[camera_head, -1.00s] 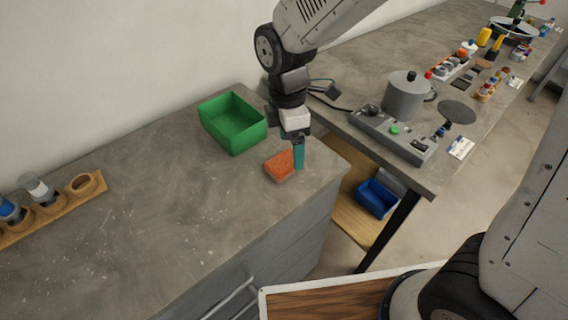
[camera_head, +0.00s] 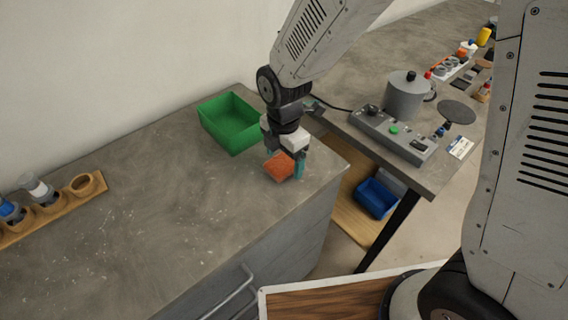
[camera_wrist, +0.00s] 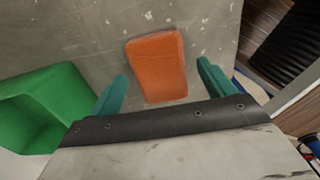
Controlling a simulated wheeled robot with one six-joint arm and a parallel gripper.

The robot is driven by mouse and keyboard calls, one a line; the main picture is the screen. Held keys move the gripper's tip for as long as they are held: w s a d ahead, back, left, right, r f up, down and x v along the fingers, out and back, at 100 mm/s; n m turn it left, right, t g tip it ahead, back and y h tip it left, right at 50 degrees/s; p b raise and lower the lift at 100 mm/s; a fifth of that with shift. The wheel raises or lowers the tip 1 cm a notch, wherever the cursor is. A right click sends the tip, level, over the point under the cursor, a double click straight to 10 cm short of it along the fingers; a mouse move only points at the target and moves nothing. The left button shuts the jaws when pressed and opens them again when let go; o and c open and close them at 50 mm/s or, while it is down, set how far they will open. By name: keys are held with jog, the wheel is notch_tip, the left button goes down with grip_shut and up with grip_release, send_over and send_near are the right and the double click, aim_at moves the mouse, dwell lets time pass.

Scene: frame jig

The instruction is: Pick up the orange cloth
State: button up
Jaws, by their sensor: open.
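The orange cloth (camera_head: 279,166) is a small folded block lying on the grey worktop near its right front edge. My gripper (camera_head: 286,167) is at the cloth in the head view, its teal fingers pointing down on either side. In the wrist view the cloth (camera_wrist: 158,66) shows ahead of and between the two spread fingertips of my gripper (camera_wrist: 162,84), with a gap on each side. The gripper is open and holds nothing. Its exact height above the worktop cannot be told.
A green open bin (camera_head: 232,123) stands just behind and left of the cloth; its side (camera_wrist: 42,105) shows in the wrist view. A wooden holder (camera_head: 60,207) with bottles is at the far left. The worktop between is clear. A second bench with a grey pot (camera_head: 404,97) is at right.

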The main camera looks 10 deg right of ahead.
jog(key=c, duration=1.1)
jog(key=shift+c, duration=0.2)
jog(key=shift+r, duration=0.15)
